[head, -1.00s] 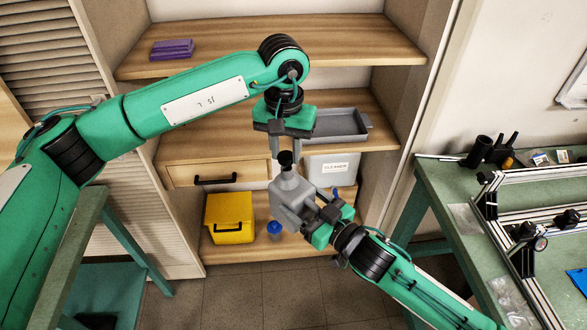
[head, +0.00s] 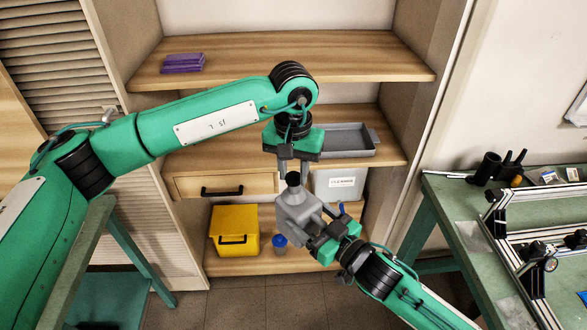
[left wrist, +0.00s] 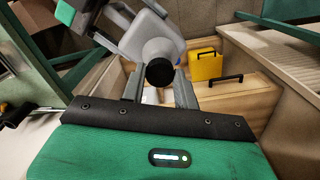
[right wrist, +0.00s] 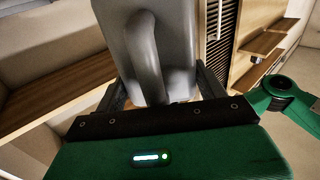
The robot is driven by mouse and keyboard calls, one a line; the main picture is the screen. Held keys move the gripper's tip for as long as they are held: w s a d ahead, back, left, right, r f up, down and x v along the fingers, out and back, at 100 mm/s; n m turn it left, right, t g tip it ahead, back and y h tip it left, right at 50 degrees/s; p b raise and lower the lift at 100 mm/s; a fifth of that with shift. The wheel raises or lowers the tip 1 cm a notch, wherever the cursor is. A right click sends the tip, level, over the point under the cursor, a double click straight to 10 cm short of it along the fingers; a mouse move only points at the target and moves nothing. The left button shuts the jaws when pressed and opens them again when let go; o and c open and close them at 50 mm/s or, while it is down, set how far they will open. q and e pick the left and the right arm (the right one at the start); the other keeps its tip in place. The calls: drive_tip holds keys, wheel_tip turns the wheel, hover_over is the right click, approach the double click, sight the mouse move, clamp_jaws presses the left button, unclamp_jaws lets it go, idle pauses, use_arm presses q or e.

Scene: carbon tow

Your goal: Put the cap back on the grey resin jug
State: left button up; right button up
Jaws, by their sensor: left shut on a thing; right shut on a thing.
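The grey resin jug (head: 297,208) is held up, tilted, in front of the shelves. My right gripper (head: 320,230) is shut on it from the lower right; the right wrist view shows the jug's grey handle side (right wrist: 150,55) between the fingers. The black cap (head: 293,179) is at the jug's mouth, and my left gripper (head: 292,164) is shut on it from above. In the left wrist view the cap (left wrist: 159,72) is between the fingertips, in front of the grey neck. I cannot tell whether it is fully seated. The neck's rim is hidden by the cap.
A shelf unit stands behind, with a purple stack (head: 184,63), a grey tray (head: 347,139), a white labelled bin (head: 340,185), a yellow box (head: 234,230) and a blue-topped container (head: 280,243). A green workbench (head: 450,195) with frame parts stands at right.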

use_arm(q)
drive_tip(key=shift+f, duration=0.55)
use_arm(e)
drive_tip(key=c, duration=0.4)
use_arm(q)
drive_tip(key=m, duration=0.6)
drive_tip(key=shift+m, duration=0.3)
drive_tip(key=o, duration=0.9)
drive_tip(key=shift+r, duration=2.25)
use_arm(e)
drive_tip(key=shift+r, duration=0.1)
